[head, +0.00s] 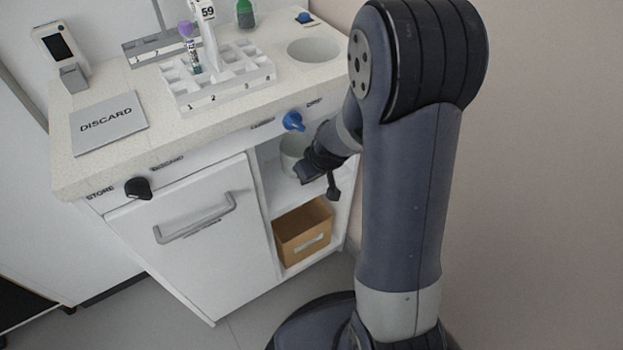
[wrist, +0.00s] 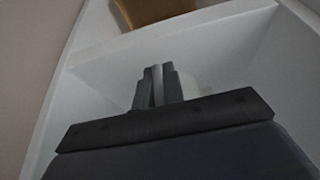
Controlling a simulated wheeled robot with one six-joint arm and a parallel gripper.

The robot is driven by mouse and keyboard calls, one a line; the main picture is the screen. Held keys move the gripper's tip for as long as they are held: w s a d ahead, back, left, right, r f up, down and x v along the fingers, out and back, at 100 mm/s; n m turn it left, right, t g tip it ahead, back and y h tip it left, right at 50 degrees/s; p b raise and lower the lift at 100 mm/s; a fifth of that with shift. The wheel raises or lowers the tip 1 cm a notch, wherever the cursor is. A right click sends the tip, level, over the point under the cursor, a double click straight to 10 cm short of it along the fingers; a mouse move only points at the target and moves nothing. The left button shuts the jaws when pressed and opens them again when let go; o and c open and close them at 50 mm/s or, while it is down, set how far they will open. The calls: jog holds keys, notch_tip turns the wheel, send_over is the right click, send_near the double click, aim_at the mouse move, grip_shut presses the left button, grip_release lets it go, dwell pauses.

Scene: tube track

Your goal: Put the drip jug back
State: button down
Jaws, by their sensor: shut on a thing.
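The drip jug (head: 291,152), a pale round vessel, shows in the head view in the open upper bay of the cabinet, below the counter. It is partly hidden by my arm. My gripper (head: 316,178) reaches into this bay at the jug. In the wrist view my gripper (wrist: 157,84) has its fingers closed on a thin light strip, which looks like the jug's handle. A pale patch of the jug (wrist: 190,84) shows just right of the fingers. Whether the jug rests on the shelf is hard to tell.
A cardboard box (head: 303,232) stands in the bay below; it also shows in the wrist view (wrist: 152,10). A blue knob (head: 292,121) juts out above the bay. A cabinet door (head: 190,245) is left of it. The counter carries a tube rack (head: 218,85) and a round opening (head: 314,49).

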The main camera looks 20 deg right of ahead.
jog(key=shift+w+f, duration=0.2)
jog(key=shift+f, duration=0.2)
jog(key=shift+f, duration=0.2)
jog(key=c, duration=1.5)
grip_release()
jog(key=shift+r, duration=0.1)
jog(key=shift+r, duration=0.2)
jog(key=p+v, duration=0.3)
jog(key=v, duration=0.9)
jog(key=shift+p, duration=0.4)
